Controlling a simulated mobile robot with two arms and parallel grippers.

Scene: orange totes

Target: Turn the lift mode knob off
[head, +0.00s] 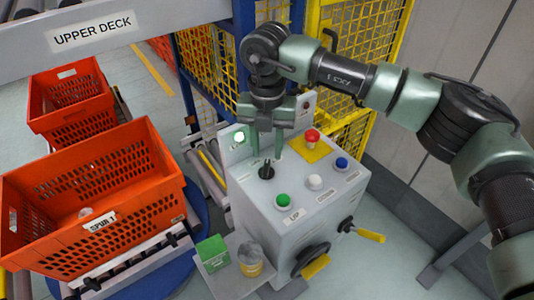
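A grey control box (290,228) stands in the middle of the head view. A black knob (266,171) stands up from its sloped top, at the left; I cannot read a label that names it the lift mode knob. My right gripper (267,154) points down just above and behind this knob. Its two green fingers are apart with a gap between them, and I cannot tell whether they touch the knob. A black round knob with a yellow handle (312,262) and a yellow-handled lever (364,234) are on the box's front. My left gripper is not in view.
The box top also has a red button (312,136) on yellow, and green (283,201), white (315,182) and blue (342,163) buttons. Orange totes (92,205) sit at left. A green box (212,252) and can (250,262) share a shelf.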

